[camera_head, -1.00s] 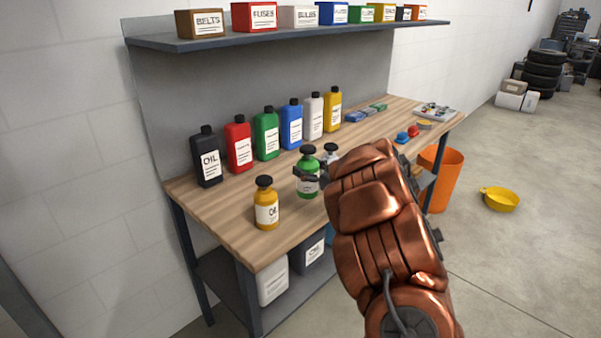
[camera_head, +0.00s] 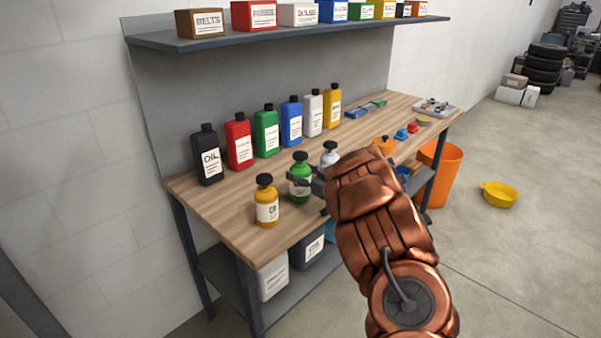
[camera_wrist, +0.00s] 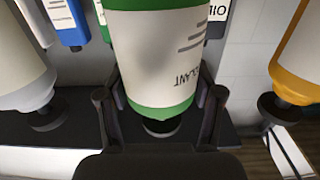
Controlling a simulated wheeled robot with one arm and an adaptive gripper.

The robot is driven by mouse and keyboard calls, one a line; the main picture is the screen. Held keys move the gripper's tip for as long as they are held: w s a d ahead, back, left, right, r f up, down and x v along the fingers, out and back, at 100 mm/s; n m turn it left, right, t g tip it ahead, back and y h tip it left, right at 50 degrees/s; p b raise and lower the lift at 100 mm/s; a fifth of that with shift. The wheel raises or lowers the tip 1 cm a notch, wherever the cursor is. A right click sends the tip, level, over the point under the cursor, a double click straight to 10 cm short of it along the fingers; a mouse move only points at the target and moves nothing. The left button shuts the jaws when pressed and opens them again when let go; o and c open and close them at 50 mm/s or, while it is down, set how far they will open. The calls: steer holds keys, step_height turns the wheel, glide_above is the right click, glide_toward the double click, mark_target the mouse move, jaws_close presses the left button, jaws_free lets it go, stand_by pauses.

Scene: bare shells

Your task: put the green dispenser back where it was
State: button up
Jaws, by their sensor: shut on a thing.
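The green dispenser (camera_head: 300,190) has a dark pump cap and a white label. It is between the yellow oil dispenser (camera_head: 266,204) and the silver-white dispenser (camera_head: 329,155) in the front row of the workbench (camera_head: 230,222). My gripper (camera_head: 303,182) is shut on its body. In the wrist view the green dispenser (camera_wrist: 155,55) appears upside down between both fingers, its label partly reading "LANT". There the silver-white dispenser (camera_wrist: 20,75) is at left and the yellow one (camera_wrist: 303,60) at right, both apart from it. I cannot tell whether its base touches the bench.
Rectangular bottles, from the black oil bottle (camera_head: 207,158) to the yellow bottle (camera_head: 334,108), stand along the back. An orange dispenser (camera_head: 384,145) shows beyond my arm. A shelf (camera_head: 280,31) with labelled boxes hangs above. Bare wood lies left of the yellow dispenser.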

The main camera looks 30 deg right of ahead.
steer(key=shift+f, duration=0.6)
steer(key=o, duration=1.1)
steer(key=shift+s, duration=0.1)
steer(key=o, duration=0.4)
steer(key=shift+a+f, duration=0.1)
steer(key=shift+f, duration=0.15)
steer(key=shift+o, duration=0.2)
steer(key=shift+b, duration=0.3)
steer(key=shift+r, duration=0.1)
steer(key=shift+r, duration=0.25)
steer(key=shift+s+r, duration=0.1)
steer(key=shift+r, duration=0.05)
steer(key=b+v, duration=0.2)
steer(key=v, duration=0.9)
steer(key=shift+s+d+r, duration=0.25)
steer(key=shift+s+r, duration=0.05)
steer(key=shift+r, duration=0.05)
